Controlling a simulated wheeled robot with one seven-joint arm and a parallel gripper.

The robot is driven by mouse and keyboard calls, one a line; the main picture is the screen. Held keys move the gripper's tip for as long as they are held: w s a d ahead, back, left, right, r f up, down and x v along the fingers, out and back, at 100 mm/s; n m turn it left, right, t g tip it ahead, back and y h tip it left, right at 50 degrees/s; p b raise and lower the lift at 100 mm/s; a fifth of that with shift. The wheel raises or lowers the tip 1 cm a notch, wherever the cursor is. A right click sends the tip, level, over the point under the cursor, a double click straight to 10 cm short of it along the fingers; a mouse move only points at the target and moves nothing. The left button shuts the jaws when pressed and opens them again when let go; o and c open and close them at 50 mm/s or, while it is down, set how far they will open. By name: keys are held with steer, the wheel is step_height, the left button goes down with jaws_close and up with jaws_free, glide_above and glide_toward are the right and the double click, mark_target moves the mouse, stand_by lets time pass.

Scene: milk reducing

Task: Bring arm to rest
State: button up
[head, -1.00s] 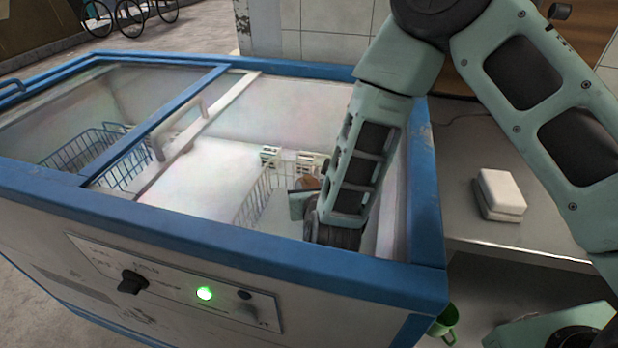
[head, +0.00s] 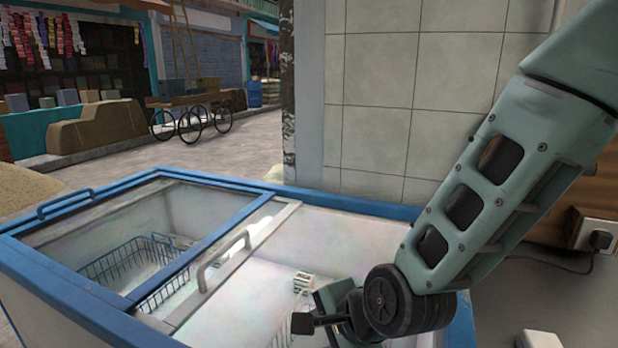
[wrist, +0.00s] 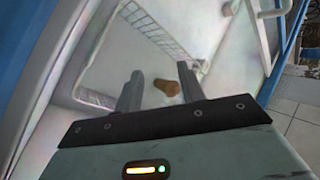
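My gripper (head: 304,323) is above the right, uncovered part of the blue-rimmed chest freezer (head: 70,290), at about rim height in the head view. In the wrist view my gripper (wrist: 160,85) has its two fingers spread apart with nothing held between them. A small brown item (wrist: 167,87) lies beyond the fingertips, down inside the freezer and apart from them. My arm comes down from the upper right, bent at the wrist.
A wire basket (head: 125,262) sits in the left part of the freezer. A sliding lid handle (head: 222,258) stands up near the middle. A tiled wall (head: 400,110) rises behind, with a plugged socket (head: 597,236) at right. A white block (head: 540,339) shows at the lower right.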

steer(key=s+d+r+n+g+h+p, duration=0.2)
steer(key=s+d+r+n, duration=0.3)
steer(key=s+n, duration=0.3)
steer(key=s+d+r+n+g+h+p, duration=0.2)
steer(key=s+d+r+n, duration=0.4)
steer(key=n, duration=0.5)
steer(key=shift+s+d+n+g+h, duration=0.3)
steer(key=shift+s+d+g, duration=0.45)
steer(key=shift+s, duration=0.5)
steer(key=shift+a, duration=0.1)
